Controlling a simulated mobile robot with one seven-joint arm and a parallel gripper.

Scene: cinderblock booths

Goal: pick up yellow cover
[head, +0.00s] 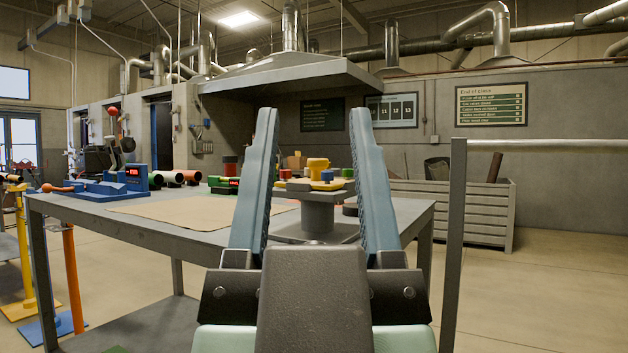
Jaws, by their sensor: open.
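My gripper (314,115) is open in the head view, its two blue-grey fingers upright and well apart, with nothing between their tips. A flatter yellow piece (298,184) lies lower on the pedestal top. I cannot tell which of these yellow pieces is the cover. The left finger and right finger hide parts of the area around the pedestal.
The metal table (205,240) has a tan mat (190,209) on it. A blue device (122,180), several coloured-ended pipes and a green-based box stand towards its back left. A grey post (455,240) rises at right. A slatted bin (470,205) stands behind; floor at right is clear.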

